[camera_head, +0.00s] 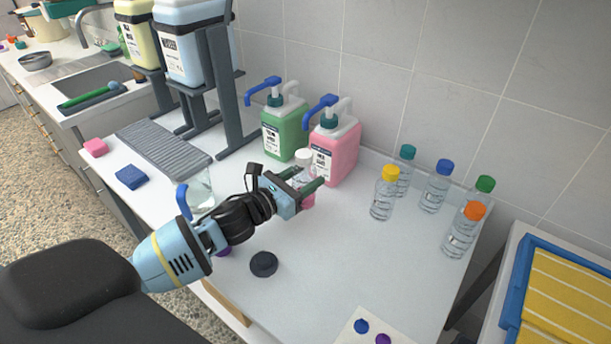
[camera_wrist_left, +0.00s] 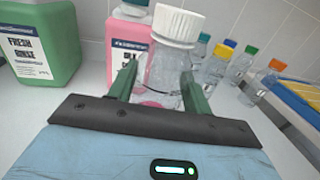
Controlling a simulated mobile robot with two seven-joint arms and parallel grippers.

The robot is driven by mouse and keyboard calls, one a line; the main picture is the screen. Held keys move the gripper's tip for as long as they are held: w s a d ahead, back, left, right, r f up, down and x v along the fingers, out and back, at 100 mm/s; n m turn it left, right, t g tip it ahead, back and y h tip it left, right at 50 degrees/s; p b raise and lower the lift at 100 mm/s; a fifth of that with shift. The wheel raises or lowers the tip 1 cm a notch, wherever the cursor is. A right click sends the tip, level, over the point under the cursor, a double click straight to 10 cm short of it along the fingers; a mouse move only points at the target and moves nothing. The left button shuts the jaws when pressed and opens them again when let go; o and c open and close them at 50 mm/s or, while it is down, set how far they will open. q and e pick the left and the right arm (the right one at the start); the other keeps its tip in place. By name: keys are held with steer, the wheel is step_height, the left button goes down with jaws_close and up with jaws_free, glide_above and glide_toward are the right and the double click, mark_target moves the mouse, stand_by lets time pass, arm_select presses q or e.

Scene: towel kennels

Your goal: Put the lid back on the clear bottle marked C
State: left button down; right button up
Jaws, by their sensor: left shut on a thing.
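My left gripper (camera_head: 306,188) is shut on a clear bottle with a white ribbed cap (camera_head: 304,156), in front of the pink jug. In the left wrist view the clear bottle (camera_wrist_left: 162,65) stands upright between the green fingers, its white cap (camera_wrist_left: 176,24) on top and some pink low down. No letter C is readable on it. A black round lid (camera_head: 264,263) lies on the table near the front. A blue cap (camera_head: 361,326) and a purple cap (camera_head: 383,339) lie on a white sheet at the front edge. My right gripper is not in view.
A green jug (camera_head: 284,130) and pink jug (camera_head: 335,150) with blue pumps stand at the wall. Several capped clear bottles, one yellow-capped (camera_head: 383,198), stand at right. A clear vessel (camera_head: 200,192) is left of my arm. The table's middle right is clear.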

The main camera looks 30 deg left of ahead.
arm_select(q)
steer(key=shift+w+a+f, duration=0.1)
steer(key=shift+w+a, duration=0.25)
steer(key=shift+w, duration=0.35)
steer(key=shift+w+a+f, duration=0.1)
steer(key=shift+w+a, duration=0.2)
steer(key=shift+w, duration=0.35)
steer(key=shift+w+a, duration=0.35)
steer(key=shift+w, duration=0.35)
steer(key=shift+w+a+f, duration=0.1)
steer(key=shift+w+f, duration=0.1)
steer(key=shift+f, duration=0.7)
steer(key=shift+w+a+f, duration=0.1)
steer(key=shift+w+f, duration=0.05)
steer(key=shift+f, duration=0.7)
steer(key=shift+f, duration=0.1)
steer(key=shift+f+b, duration=0.15)
steer(key=shift+b, duration=0.2)
steer(key=c, duration=0.6)
jaws_free()
steer(key=shift+c, duration=0.2)
